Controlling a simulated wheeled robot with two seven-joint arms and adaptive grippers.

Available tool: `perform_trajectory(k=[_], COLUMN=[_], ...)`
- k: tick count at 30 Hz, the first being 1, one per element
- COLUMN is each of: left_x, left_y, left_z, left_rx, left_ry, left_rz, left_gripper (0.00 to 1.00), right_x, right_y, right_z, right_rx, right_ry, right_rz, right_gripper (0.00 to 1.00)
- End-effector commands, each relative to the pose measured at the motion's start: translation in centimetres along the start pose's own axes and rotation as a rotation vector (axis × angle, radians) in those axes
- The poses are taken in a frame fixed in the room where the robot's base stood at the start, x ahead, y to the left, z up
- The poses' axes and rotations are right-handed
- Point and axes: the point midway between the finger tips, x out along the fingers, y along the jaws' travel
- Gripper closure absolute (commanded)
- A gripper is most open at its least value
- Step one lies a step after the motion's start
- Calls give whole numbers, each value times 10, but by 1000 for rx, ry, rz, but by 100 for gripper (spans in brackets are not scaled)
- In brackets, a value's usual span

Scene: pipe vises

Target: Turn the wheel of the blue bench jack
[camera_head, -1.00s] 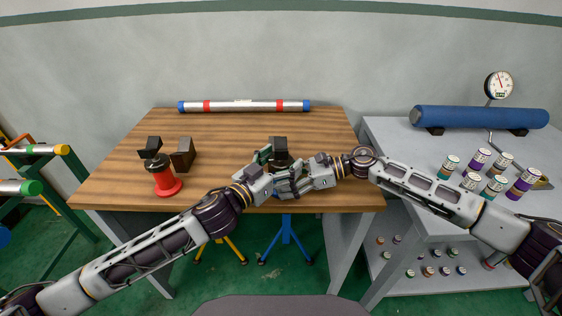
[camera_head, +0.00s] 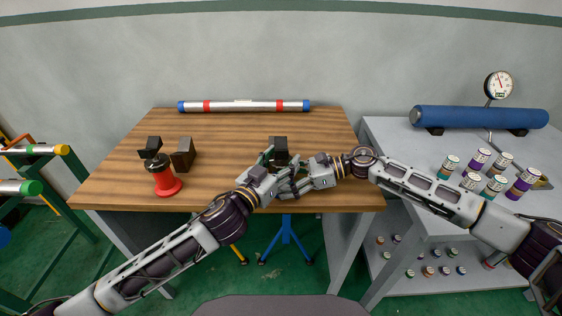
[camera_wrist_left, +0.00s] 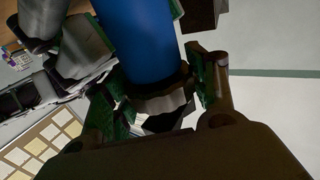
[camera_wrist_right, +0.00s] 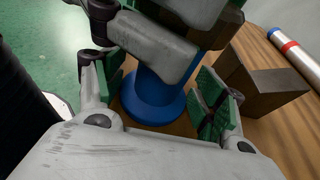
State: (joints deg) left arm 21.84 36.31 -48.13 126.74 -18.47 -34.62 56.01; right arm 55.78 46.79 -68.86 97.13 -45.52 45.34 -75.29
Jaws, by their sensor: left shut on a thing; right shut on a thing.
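The blue bench jack stands near the table's front edge. In the head view its dark top block (camera_head: 279,149) shows and the grippers hide most of its body. In the left wrist view its blue body (camera_wrist_left: 140,45) stands between the fingers, with a grey, ridged wheel (camera_wrist_left: 165,106) at one end. My left gripper (camera_head: 267,160) is shut on this wheel. In the right wrist view the jack's round blue base and body (camera_wrist_right: 150,98) lie between the green pads. My right gripper (camera_wrist_right: 162,92) is shut on the blue body, below the left gripper.
A red jack (camera_head: 163,176) and dark blocks (camera_head: 183,154) stand to the left on the wooden table (camera_head: 225,140). A silver pipe (camera_head: 243,106) lies at the back. A grey bench (camera_head: 395,150) at the right bears a blue cylinder (camera_head: 480,118) and several small cans.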

Motion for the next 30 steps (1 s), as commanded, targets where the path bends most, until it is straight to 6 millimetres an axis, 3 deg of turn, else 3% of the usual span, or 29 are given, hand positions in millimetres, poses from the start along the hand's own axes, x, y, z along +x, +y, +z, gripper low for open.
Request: perform_trajectory(k=[30], left_x=[0], left_y=[2], left_z=[-1], left_rx=[-8], left_ry=[2], left_rz=[-227], left_gripper=[67], right_x=[2], right_y=[1], right_z=[1], right_rx=[-1], right_ry=[-2], right_rz=[3], right_gripper=[43])
